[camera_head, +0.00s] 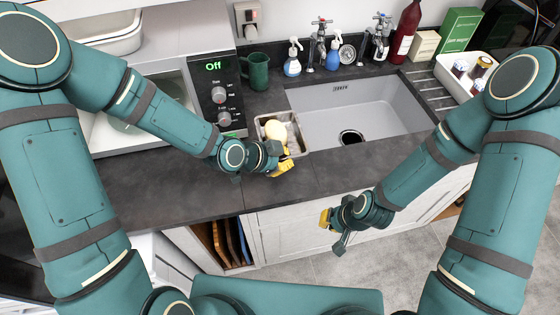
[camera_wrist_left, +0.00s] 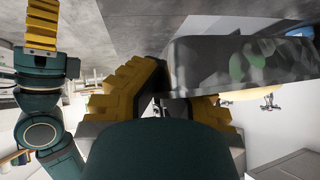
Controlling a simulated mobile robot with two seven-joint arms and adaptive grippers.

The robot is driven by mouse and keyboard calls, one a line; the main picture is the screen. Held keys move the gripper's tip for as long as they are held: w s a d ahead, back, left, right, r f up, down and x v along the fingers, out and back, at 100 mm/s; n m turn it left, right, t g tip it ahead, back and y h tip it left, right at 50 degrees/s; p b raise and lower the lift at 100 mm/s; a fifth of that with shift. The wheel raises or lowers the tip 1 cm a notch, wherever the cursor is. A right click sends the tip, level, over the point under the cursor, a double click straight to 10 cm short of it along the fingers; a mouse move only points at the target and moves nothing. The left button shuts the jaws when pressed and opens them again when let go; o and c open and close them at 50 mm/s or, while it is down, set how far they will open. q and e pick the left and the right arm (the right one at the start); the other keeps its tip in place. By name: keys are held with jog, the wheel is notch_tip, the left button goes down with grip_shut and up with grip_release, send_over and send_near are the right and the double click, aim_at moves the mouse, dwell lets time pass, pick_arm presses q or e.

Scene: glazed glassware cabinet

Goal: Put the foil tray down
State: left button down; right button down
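The foil tray (camera_head: 300,131), small, silvery and rectangular, is at the counter's left side, between the microwave and the sink. A pale yellow oval item (camera_head: 275,130) lies in it. I cannot tell whether the tray's underside touches the counter. My right gripper (camera_head: 331,228) hangs in front of the counter, away from the tray; its finger opening is unclear.
The sink (camera_head: 385,106) is right of the tray. The microwave (camera_head: 214,100) and a green mug (camera_head: 258,72) stand to the left and behind. Spray bottles (camera_head: 292,62) and taps line the back. The dark counter (camera_head: 170,188) in front of the microwave is clear.

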pick_arm(q)
notch_tip(320, 180, down, 9)
jog(key=shift+f, duration=0.1)
dwell(0.4)
jog(key=shift+b, duration=0.35)
jog(key=c, duration=1.1)
grip_release()
jog(key=shift+f, duration=0.1)
jog(key=shift+c, duration=0.2)
jog(key=shift+s, duration=0.1)
